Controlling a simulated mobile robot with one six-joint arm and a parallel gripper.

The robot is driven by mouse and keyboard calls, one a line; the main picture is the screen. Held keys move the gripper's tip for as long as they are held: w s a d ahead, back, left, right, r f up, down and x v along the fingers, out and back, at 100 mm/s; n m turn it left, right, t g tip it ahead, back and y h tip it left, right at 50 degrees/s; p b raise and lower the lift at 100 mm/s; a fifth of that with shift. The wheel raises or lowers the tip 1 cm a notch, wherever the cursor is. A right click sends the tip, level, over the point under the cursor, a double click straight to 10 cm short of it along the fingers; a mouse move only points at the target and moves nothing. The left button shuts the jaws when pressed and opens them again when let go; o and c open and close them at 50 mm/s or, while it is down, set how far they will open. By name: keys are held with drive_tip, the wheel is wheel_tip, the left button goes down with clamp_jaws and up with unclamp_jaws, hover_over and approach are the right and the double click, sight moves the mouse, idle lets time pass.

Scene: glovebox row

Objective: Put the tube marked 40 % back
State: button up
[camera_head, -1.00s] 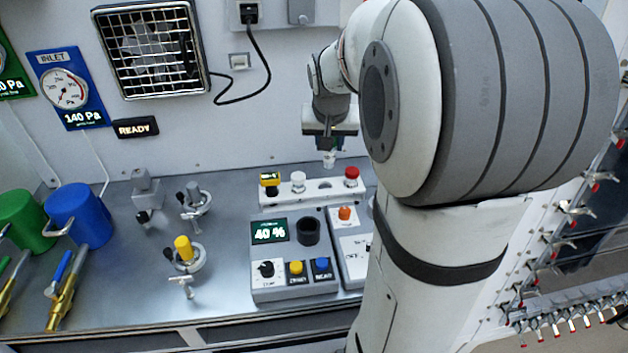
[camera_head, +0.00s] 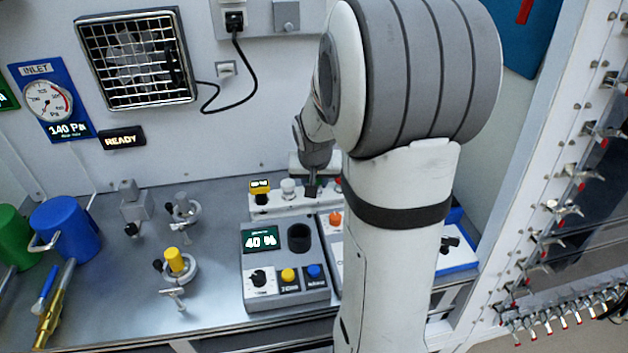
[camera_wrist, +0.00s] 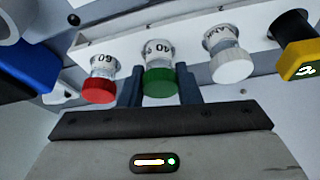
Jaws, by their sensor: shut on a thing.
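A green-capped tube (camera_wrist: 160,82) marked 40 stands in line with the other tubes at the white rack (camera_wrist: 194,45) in the wrist view. Its lower end is hidden, so I cannot tell how deep it sits. My gripper (camera_wrist: 160,88) is shut on it, one finger on each side. A red-capped tube (camera_wrist: 100,85) marked 60 is on its left and a white-capped tube (camera_wrist: 230,65) on its right. In the head view my gripper (camera_head: 312,188) is down at the rack (camera_head: 278,208), partly hidden by my arm.
A grey device (camera_head: 285,297) with a 40 % display (camera_head: 260,239) and a dark round well (camera_head: 299,238) stands in front of the rack. Valves (camera_head: 175,262) and a blue cylinder (camera_head: 66,228) are further left.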

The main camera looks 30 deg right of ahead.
drive_tip(key=shift+f, duration=0.1)
drive_tip(key=shift+f, duration=0.15)
drive_tip(key=o, duration=1)
